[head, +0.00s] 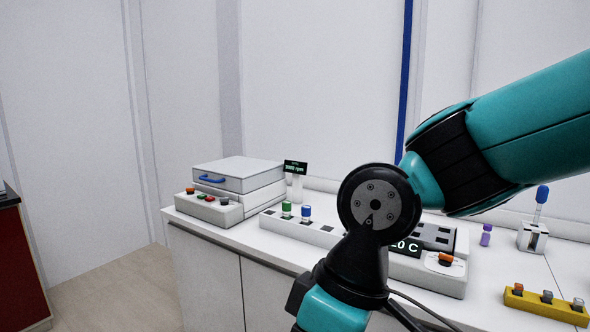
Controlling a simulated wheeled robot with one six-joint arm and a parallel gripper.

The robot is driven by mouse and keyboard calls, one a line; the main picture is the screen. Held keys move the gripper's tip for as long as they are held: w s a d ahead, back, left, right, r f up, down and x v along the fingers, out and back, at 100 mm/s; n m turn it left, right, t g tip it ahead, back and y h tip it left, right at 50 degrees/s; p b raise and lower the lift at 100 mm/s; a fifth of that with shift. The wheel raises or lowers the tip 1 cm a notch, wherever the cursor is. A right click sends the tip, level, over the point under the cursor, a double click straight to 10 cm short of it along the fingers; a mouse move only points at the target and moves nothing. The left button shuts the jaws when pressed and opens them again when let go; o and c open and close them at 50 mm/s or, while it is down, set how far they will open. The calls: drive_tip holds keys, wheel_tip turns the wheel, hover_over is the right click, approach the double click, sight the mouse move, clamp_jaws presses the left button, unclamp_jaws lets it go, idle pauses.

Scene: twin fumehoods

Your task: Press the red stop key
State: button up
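A white box-shaped machine (240,176) with a blue lid handle stands at the left of the bench. Its sloped front panel (207,209) carries several small keys and knobs. A small red key (210,198) appears in the middle of the row, beside a greenish one (201,195); they are too small to read any label. An orange-topped knob (190,190) sits at the panel's left end and a dark knob (224,200) at its right end. My teal and black arm crosses the right half of the picture, apart from the panel. My gripper is out of the frame, below.
A display reading rpm (296,166) stands behind the machine. A white rack (325,236) holds green-capped and blue-capped vials. A heater-like unit (447,280) is partly hidden by my arm. A yellow block (532,304) holds several vials at right. A dark red cabinet (20,265) stands far left.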

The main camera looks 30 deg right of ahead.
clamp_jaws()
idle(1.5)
